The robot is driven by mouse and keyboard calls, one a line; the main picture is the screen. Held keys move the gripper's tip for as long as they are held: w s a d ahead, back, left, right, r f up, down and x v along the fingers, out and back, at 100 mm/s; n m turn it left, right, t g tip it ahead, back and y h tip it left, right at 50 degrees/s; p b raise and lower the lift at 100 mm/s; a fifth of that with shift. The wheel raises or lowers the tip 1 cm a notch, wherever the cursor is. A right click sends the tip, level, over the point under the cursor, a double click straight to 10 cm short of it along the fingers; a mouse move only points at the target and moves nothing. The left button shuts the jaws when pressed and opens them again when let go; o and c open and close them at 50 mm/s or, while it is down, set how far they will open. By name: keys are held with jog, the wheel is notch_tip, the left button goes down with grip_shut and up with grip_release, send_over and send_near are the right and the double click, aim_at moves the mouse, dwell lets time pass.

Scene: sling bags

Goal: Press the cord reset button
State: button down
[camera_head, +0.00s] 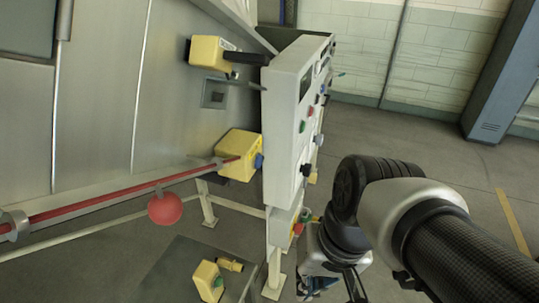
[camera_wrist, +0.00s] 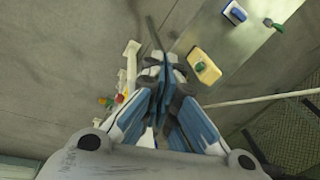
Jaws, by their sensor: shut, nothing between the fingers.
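A yellow box (camera_head: 240,154) sits at the end of a red pull cord (camera_head: 120,193) along the machine wall. A blue button (camera_head: 258,160) shows on the box's right side, close to the white control panel; no label is readable. My gripper (camera_head: 350,282) is low at the bottom of the head view, right of the panel's lower part and well apart from the blue button. In the wrist view my gripper (camera_wrist: 163,80) is shut and empty, its blue and grey fingers together. A yellow box with a green button (camera_wrist: 200,67) lies beyond them to the right.
The white control panel (camera_head: 284,125) with several coloured buttons stands between my arm and the cord box. Another yellow box (camera_head: 208,280) is near the floor. Open floor (camera_head: 420,150) lies right of the panel.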

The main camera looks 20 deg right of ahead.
notch_tip(320, 180, up, 2)
jog(key=w+a+r+m+g+y+p, duration=0.1)
jog(key=w+m+g+y+p, duration=0.25)
jog(key=m+y, duration=0.3)
jog(key=m+t+y+p, duration=0.6)
jog(key=m+t+p, duration=0.2)
jog(key=m+t, duration=0.65)
send_near(259, 162)
jog(key=s+d+m+g, duration=0.1)
jog(key=s+d+g, duration=0.15)
jog(key=d, duration=0.45)
jog(key=shift+s+f+t, duration=0.1)
jog(key=shift+f+t, duration=0.15)
jog(key=shift+f, duration=0.3)
jog(key=shift+a, duration=0.1)
jog(key=p+x, duration=0.1)
jog(key=x, duration=1.2)
jog(key=shift+w+a, duration=0.2)
jog(key=shift+a, duration=0.15)
jog(key=shift+r, duration=0.1)
